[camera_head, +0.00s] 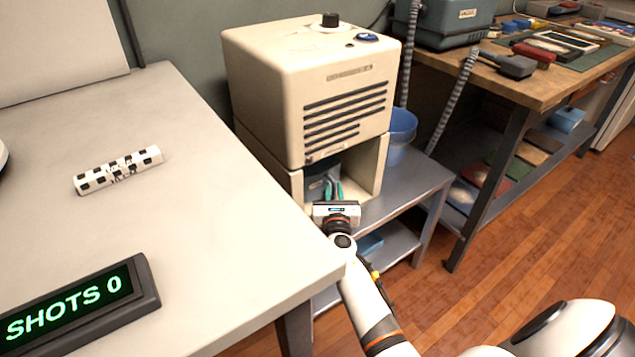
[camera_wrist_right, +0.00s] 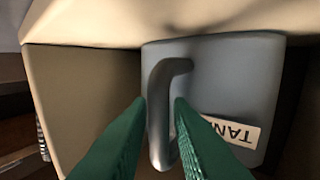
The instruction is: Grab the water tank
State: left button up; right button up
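The water tank (camera_wrist_right: 215,75) is a grey-blue box labelled TANK, with a metal handle (camera_wrist_right: 162,110). It sits in the lower opening of a cream machine (camera_head: 310,90). In the head view the tank (camera_head: 318,178) is mostly hidden in the shadow of that opening. My right gripper (camera_head: 333,188) reaches into the opening from the front. In the right wrist view its green fingers (camera_wrist_right: 161,100) are on either side of the handle, with very little gap. I cannot tell whether they press on it. My left gripper is not in view.
The machine stands on a grey metal shelf stand (camera_head: 408,190) with a blue bucket (camera_head: 400,130) beside it. A pale table (camera_head: 210,240) is close on the left, with a checkered bar (camera_head: 118,170) and a SHOTS 0 display (camera_head: 80,305). A wooden workbench (camera_head: 530,88) is at right.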

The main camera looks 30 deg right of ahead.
jog(key=shift+w, duration=0.1)
jog(key=shift+c, duration=0.3)
jog(key=shift+r, duration=0.1)
grip_shut()
